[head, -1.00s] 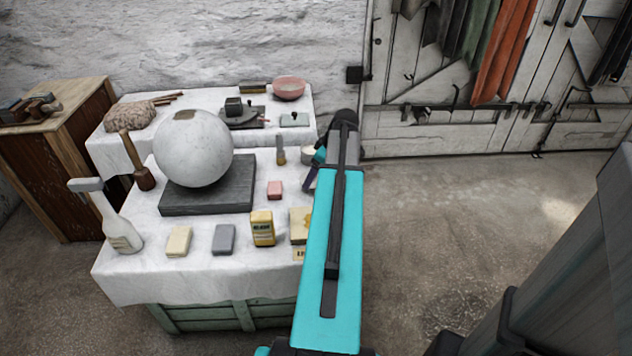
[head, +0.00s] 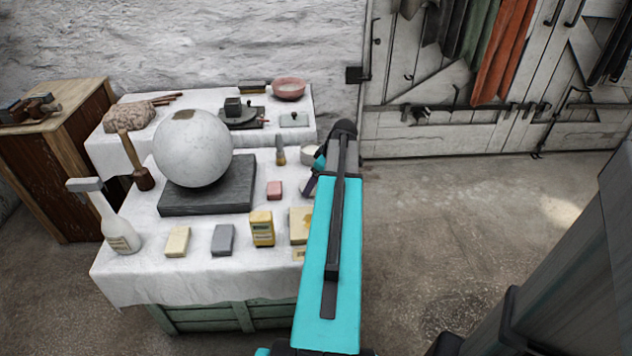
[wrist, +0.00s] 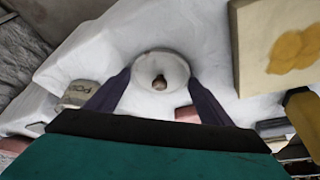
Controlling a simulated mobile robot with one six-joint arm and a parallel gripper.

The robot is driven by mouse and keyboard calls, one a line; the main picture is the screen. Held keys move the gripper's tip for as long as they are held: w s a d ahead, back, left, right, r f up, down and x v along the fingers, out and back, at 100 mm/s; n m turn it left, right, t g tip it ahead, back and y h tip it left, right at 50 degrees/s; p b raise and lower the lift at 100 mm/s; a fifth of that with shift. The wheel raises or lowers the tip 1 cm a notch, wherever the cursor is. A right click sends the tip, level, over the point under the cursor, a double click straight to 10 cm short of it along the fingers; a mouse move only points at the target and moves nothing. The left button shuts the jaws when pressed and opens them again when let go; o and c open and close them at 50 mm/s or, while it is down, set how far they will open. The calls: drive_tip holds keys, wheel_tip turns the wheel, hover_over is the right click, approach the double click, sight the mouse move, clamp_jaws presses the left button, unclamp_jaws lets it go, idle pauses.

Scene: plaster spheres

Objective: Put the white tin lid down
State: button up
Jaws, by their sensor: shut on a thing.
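The white tin lid (wrist: 160,62) is a round white disc with a small dark knob, held between the two dark fingers of my gripper (wrist: 160,80) in the wrist view. In the head view a pale edge of the lid (head: 305,188) shows beside a dark finger of my gripper (head: 310,183), low over the right side of the cloth-covered table (head: 130,280). My arm hides the rest. I cannot tell whether the lid touches the cloth.
An open white tin (head: 311,153) stands just behind my gripper. A large plaster sphere (head: 193,147) rests on a dark slab. White cloth is bare around the lid.

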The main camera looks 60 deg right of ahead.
drive_tip(key=shift+f, duration=0.1)
drive_tip(key=o, duration=1)
drive_tip(key=p+v, duration=0.1)
drive_tip(key=v, duration=1.1)
drive_tip(key=shift+r+p, duration=0.3)
